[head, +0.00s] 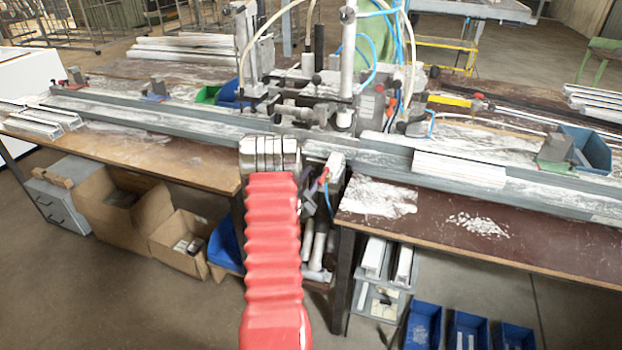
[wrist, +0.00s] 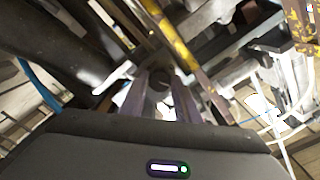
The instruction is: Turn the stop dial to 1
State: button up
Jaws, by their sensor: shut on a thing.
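In the wrist view my gripper (wrist: 161,88) reaches up into the clamp machine, its two fingers on either side of a small dark round knob. The knob, which looks like the stop dial (wrist: 160,79), sits between the fingertips and is gripped. Its number marks and pointer are too small and dark to read. In the head view my red arm and its grey wrist reach to the front of the clamp machine (head: 347,75). My fingers and the dial cannot be made out there, behind the wrist and machine parts.
A long grey profile rail (head: 150,117) runs along the bench on both sides of the machine. Pale hoses (head: 262,38) and blue hoses arch over it. A yellow bar (wrist: 172,38) crosses close above my fingers. A blue bin (head: 588,147) stands at the right.

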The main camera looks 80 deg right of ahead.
jog(key=shift+f, duration=0.15)
dwell(0.3)
jog(key=o, duration=0.8)
jog(key=shift+c, duration=0.2)
jog(key=shift+a, duration=0.1)
jog(key=w+a, duration=0.1)
jog(key=a, duration=1.2)
jog(key=shift+a, duration=0.35)
jog(key=shift+w, duration=0.1)
